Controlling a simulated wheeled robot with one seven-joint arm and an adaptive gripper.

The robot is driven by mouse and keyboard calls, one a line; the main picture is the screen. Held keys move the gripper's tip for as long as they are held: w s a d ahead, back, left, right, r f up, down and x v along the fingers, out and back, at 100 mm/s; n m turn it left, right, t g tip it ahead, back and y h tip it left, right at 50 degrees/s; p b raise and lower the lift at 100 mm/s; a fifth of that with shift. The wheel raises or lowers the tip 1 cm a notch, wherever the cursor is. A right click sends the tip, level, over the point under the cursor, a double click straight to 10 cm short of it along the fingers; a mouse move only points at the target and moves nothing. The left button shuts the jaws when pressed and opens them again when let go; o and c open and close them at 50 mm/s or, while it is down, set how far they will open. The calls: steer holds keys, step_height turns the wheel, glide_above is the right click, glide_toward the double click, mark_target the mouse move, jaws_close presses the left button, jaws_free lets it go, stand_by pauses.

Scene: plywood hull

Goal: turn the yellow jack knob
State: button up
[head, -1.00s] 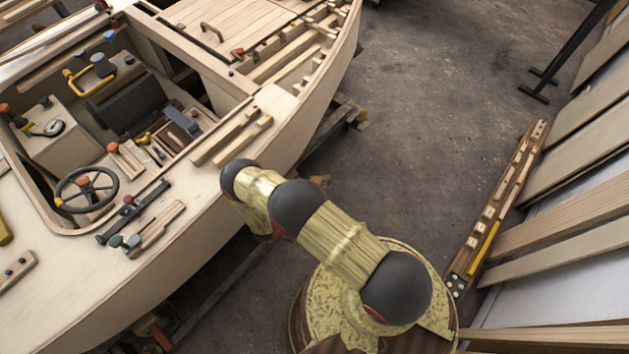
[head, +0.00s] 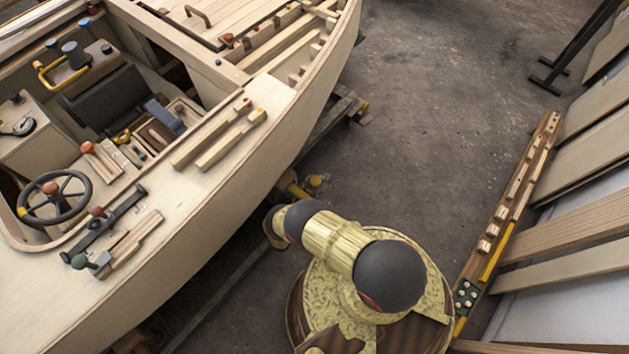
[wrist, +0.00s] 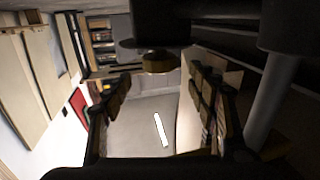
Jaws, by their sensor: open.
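A small yellow knob-like part (head: 316,181) shows low beside the hull's right side, next to a yellowish bar. It is small, and I cannot tell for sure that it is the jack knob. My arm bends down over my base toward the hull in the head view, and its far end is hidden there. In the wrist view my gripper (wrist: 160,85) is open, with its dark fingers apart and nothing between them. The knob cannot be made out in the wrist view.
The plywood hull (head: 215,210) fills the left, with a steering wheel (head: 55,197) and loose wood strips on its deck. A trestle (head: 335,125) stands under it. A long wooden rail (head: 515,190) and leaning boards (head: 560,240) line the right. The floor between (head: 430,110) is clear.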

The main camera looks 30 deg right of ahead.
mark_target(313, 185)
steer(key=shift+b+x, duration=0.45)
steer(key=shift+x, duration=2.75)
steer(key=shift+c, duration=1)
steer(key=c, duration=1)
